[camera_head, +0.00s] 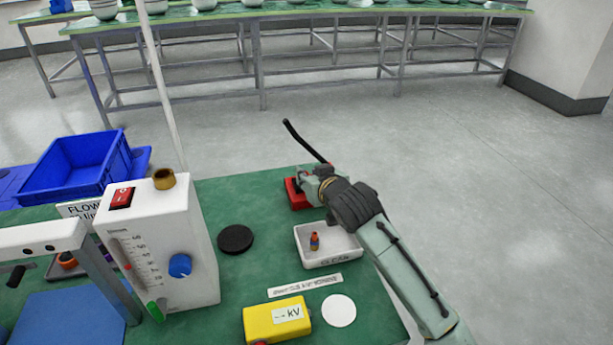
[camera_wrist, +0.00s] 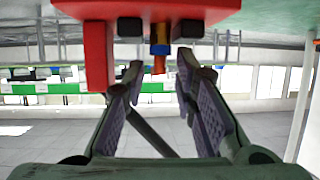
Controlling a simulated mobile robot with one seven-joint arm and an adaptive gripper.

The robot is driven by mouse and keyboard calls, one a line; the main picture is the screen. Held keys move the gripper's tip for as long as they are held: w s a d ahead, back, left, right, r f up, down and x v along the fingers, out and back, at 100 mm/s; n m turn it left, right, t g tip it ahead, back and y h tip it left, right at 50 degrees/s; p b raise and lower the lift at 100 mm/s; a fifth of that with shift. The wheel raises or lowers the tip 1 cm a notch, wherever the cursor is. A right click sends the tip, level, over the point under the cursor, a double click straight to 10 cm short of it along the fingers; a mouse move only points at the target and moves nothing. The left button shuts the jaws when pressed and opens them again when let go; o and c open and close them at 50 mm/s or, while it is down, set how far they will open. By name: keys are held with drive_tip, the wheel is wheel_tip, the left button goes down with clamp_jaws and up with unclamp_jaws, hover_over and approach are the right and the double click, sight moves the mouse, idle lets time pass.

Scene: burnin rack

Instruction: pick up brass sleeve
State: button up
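A short brass-coloured ring, which looks like the brass sleeve (camera_head: 164,179), stands on top of the white flow-meter box (camera_head: 158,245). My gripper (camera_head: 318,178) is well to its right, beside a red block at the green bench's far edge. In the wrist view my gripper (camera_wrist: 158,85) has its two fingers apart with nothing clearly held between them. The red block (camera_wrist: 95,50) fills the upper left there, close to the left finger. A small blue and orange piece (camera_wrist: 159,48) shows beyond the gap. The brass ring is not visible in the wrist view.
A white tray (camera_head: 338,259) holds a small orange and blue part (camera_head: 314,241). A black disc (camera_head: 235,239), yellow kV box (camera_head: 276,320) and white disc (camera_head: 339,311) lie on the bench. A blue crate (camera_head: 78,168) and thin white pole (camera_head: 163,90) stand behind the flow-meter box.

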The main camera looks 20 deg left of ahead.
drive_tip(key=shift+c, duration=0.2)
clamp_jaws()
drive_tip(key=shift+r, duration=0.1)
